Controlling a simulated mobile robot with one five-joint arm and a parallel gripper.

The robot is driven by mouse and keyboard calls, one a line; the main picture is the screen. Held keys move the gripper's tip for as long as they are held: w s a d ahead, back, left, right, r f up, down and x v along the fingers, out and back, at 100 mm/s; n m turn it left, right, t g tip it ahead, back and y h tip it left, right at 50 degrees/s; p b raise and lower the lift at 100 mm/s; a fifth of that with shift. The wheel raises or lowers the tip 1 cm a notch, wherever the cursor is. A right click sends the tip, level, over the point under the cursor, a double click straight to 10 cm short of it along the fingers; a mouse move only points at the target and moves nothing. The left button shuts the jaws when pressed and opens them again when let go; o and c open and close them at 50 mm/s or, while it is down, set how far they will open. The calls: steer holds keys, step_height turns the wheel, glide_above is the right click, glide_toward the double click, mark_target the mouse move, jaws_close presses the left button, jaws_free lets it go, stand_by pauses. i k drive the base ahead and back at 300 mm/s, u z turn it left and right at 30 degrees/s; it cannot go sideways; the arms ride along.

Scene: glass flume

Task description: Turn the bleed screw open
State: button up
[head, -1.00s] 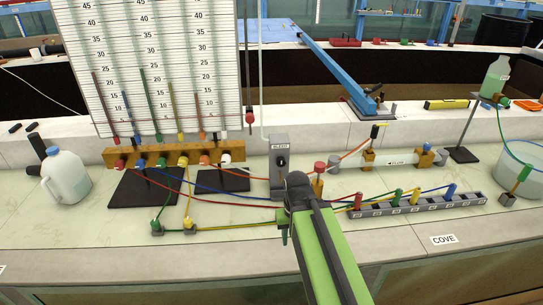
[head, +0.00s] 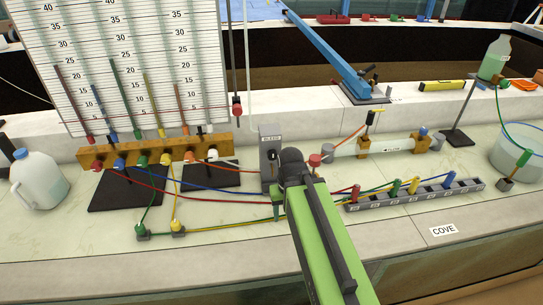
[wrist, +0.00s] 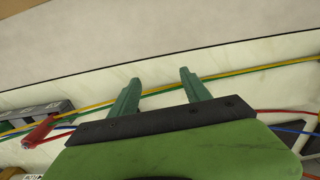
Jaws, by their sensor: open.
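The grey bleed block (head: 270,137), labelled BLEED, stands upright on the bench near the middle of the head view. Its dark round bleed screw (head: 271,155) shows on the front face, just left of my arm's dark end joint, which covers the block's lower right part. My gripper (wrist: 160,75) is open and empty in the wrist view, its two green fingers apart above the pale bench. In the head view only a small green part of it shows, low in front of the block. The bleed screw is not seen in the wrist view.
Coloured tubes run along the bench, with yellow and green ones (wrist: 255,70) passing beyond my fingers. A grey socket strip (head: 415,193) lies to the right. The wooden manifold (head: 150,150) and a white jug (head: 38,180) stand left. The bench's front strip is clear.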

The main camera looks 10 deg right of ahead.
mark_target(273, 154)
steer(key=u, duration=0.35)
steer(key=k, duration=1.3)
steer(key=u, duration=0.9)
steer(key=i, duration=0.6)
steer(key=u, duration=0.6)
steer(key=i, duration=0.85)
steer(key=u, duration=0.3)
